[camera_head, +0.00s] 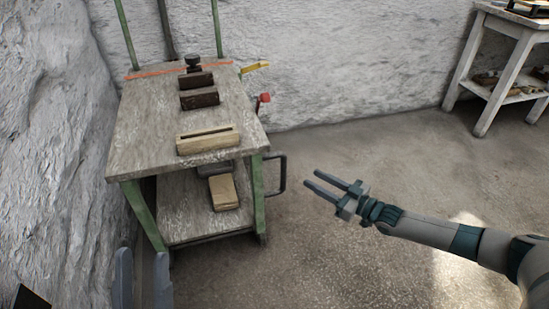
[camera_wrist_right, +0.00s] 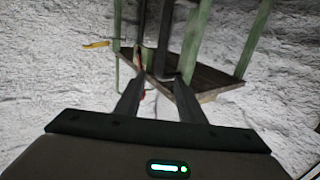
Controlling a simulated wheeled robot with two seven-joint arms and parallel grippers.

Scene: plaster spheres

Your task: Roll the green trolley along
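The green trolley (camera_head: 138,215) stands at the left in the head view, with green posts and worn wooden shelves. A dark looped handle (camera_head: 283,175) sticks out from its right side. My right gripper (camera_head: 311,179) is open and empty, just right of the handle and apart from it, its fingers pointing at it. In the right wrist view, the open fingers (camera_wrist_right: 159,78) face a green post and a wooden shelf (camera_wrist_right: 215,78), with dark upright bars between them. My left gripper (camera_head: 143,254) is at the bottom left, in front of the trolley, fingers apart and nothing visible between them.
Wooden blocks (camera_head: 207,139) and dark tools lie on the trolley's top; a tan block (camera_head: 223,192) lies on its lower shelf. Rough white walls stand left of and behind the trolley. A white table (camera_head: 497,60) stands at the back right. The floor (camera_head: 380,165) between is clear.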

